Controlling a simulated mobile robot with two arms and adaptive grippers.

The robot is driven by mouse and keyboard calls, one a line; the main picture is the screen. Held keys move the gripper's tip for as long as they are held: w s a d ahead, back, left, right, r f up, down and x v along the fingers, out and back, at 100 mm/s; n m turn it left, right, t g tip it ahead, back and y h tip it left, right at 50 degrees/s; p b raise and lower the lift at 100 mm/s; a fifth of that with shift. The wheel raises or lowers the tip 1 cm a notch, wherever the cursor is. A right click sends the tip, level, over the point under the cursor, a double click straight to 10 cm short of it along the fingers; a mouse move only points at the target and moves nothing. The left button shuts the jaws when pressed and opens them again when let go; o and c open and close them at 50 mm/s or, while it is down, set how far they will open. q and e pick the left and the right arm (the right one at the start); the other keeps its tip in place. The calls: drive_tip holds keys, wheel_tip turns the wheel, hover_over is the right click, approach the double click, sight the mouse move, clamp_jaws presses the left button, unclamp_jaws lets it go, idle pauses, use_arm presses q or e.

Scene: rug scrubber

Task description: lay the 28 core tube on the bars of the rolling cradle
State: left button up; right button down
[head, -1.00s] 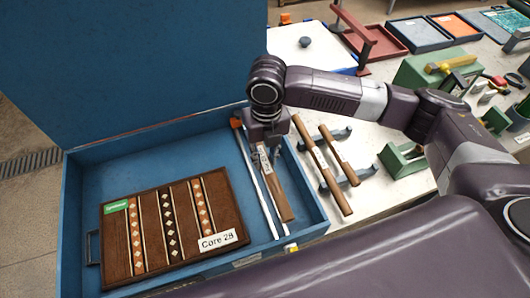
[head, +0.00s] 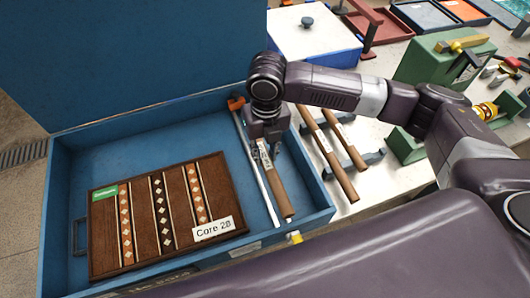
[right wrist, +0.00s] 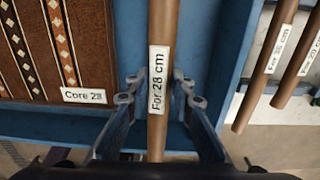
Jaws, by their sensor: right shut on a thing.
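The brown core tube (head: 278,190), labelled "For 28 cm" in the right wrist view (right wrist: 162,30), is held by my right gripper (head: 268,146). In the right wrist view the two fingers (right wrist: 157,88) close on the tube from both sides, at its label. The tube slants over the right part of the blue case. Beside it runs a pale bar (head: 257,168) with an orange end, apparently part of the rolling cradle. The tube and gripper hide part of that area; I cannot tell if the tube touches a bar. My left gripper is not in view.
A brown patterned rug (head: 140,232) tagged "Core 28" lies in the blue case (head: 62,205). A white-topped blue box (head: 325,38) and a green box (head: 420,62) stand behind.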

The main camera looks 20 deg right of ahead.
sight(265, 165)
wheel_tip(265, 165, down, 5)
drive_tip(key=b, duration=0.5)
drive_tip(key=shift+f, duration=0.3)
drive_tip(key=shift+f+b, duration=0.5)
drive_tip(key=shift+f, duration=1.3)
drive_tip(key=c, duration=1.6)
unclamp_jaws()
drive_tip(key=shift+r, duration=0.1)
wheel_tip(265, 165, up, 11)
drive_tip(key=shift+r, duration=0.1)
drive_tip(key=shift+d+r, duration=0.1)
drive_tip(key=shift+r, duration=0.2)
